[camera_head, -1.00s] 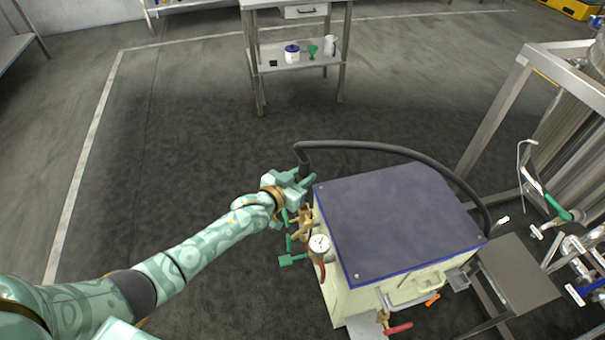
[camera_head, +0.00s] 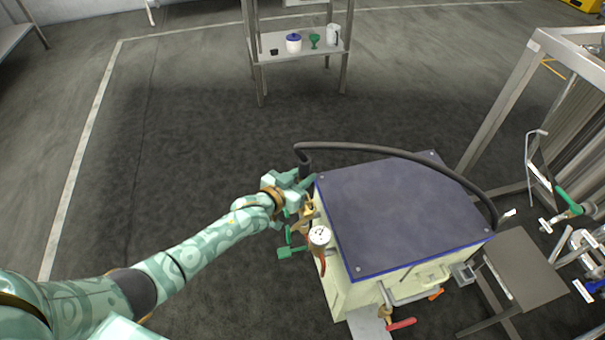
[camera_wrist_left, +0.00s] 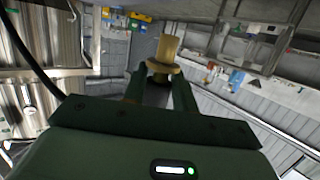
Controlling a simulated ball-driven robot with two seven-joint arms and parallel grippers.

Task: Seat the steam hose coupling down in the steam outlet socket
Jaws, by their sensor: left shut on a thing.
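My left gripper (camera_head: 301,184) is shut on the dark end of the black steam hose (camera_head: 385,149), the coupling (camera_head: 305,166), at the left edge of the blue-topped cream unit (camera_head: 400,215). The hose rises from the gripper, bends and arches over the lid to the right. In the left wrist view a dark piece sits between the fingers (camera_wrist_left: 160,88), with a brass flanged part (camera_wrist_left: 166,55) at their tips. I cannot tell whether that brass part is the coupling's or the outlet's. The steam outlet socket is hidden or not distinguishable. My right gripper is not in view.
Brass fittings with green handles (camera_head: 291,251) and a pressure gauge (camera_head: 320,235) are on the unit's left side, just below my gripper. A red-handled valve (camera_head: 401,324) is at its front. A metal frame and pipes stand right.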

